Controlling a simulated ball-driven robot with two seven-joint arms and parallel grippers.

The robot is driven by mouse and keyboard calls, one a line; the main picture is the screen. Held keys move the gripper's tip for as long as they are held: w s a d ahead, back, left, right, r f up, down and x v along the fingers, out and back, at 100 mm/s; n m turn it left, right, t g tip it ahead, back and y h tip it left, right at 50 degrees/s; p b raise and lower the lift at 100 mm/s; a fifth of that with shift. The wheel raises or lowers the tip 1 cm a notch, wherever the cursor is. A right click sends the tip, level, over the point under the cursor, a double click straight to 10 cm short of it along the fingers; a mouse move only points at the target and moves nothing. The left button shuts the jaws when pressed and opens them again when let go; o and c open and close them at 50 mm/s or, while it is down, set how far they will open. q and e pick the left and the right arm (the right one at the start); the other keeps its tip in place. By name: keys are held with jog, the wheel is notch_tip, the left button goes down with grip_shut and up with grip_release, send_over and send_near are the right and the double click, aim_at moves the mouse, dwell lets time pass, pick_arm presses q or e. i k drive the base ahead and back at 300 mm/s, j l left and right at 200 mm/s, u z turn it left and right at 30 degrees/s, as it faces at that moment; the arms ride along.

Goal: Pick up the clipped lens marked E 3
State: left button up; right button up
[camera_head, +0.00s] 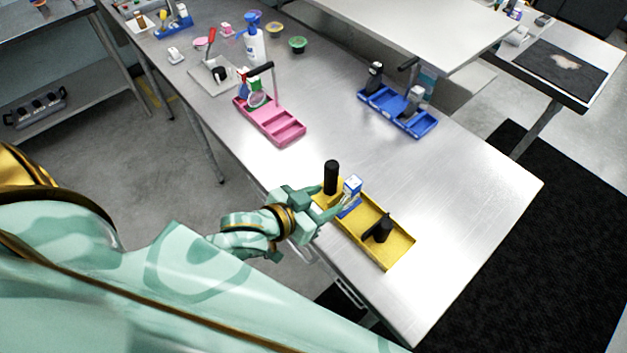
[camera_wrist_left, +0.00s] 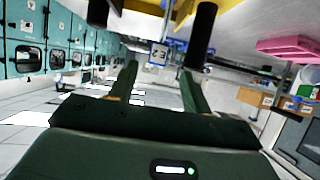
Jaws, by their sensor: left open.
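The clipped lens marked E 3 shows in the left wrist view as a small white face with dark marking (camera_wrist_left: 158,54), beyond the fingertips. In the head view a small blue-and-white piece (camera_head: 352,186), likely the same lens, stands at the yellow tray (camera_head: 359,238). My left gripper (camera_head: 336,206) is at the tray's left side, close to this piece. In the left wrist view its two fingers (camera_wrist_left: 160,78) are apart with nothing held between them. My right gripper is not in view.
A black upright cylinder (camera_head: 331,177) stands at the tray's far end, close to my left gripper. A black part (camera_head: 382,231) sits in the near end. A pink tray (camera_head: 283,131) and a blue tray (camera_head: 414,124) stand farther back. The table's right side is clear.

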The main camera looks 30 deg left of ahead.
aim_at(243, 91)
jog(key=u, duration=1.4)
